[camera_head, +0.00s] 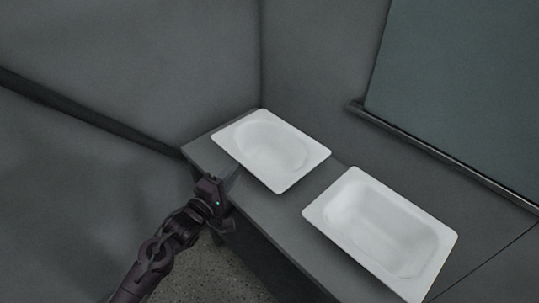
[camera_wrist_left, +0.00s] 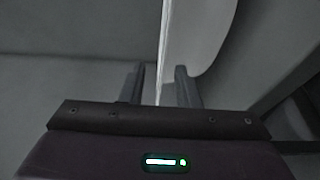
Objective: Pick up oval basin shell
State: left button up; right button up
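The oval basin shell (camera_head: 270,147) is white with an oval hollow in a rectangular rim. It lies on the far part of the grey counter in the head view. My left gripper (camera_head: 233,200) is at its front-left edge. In the left wrist view, the two fingers of the left gripper (camera_wrist_left: 160,75) stand apart, with the thin white rim of the shell (camera_wrist_left: 164,45) running between them. Gaps show on both sides of the rim, so the gripper is open around it. The shell's curved underside shows at upper right there. My right gripper is not in view.
A second white shell (camera_head: 380,228) with a more rectangular hollow lies nearer on the same counter (camera_head: 262,222), with a narrow gap between the two. Grey walls (camera_head: 130,60) close in behind and to the left. A dark greenish panel (camera_head: 460,90) is at upper right.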

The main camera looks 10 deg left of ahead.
aim_at(242, 164)
pick_arm(q)
jog(key=x, duration=0.3)
jog(key=shift+w+d+f, duration=0.15)
jog(key=shift+w+f, duration=0.05)
jog(key=shift+w, duration=0.15)
jog(key=shift+w+f, duration=0.1)
jog(key=shift+w, duration=0.05)
jog(key=shift+c, duration=0.6)
jog(key=c, duration=0.5)
grip_shut()
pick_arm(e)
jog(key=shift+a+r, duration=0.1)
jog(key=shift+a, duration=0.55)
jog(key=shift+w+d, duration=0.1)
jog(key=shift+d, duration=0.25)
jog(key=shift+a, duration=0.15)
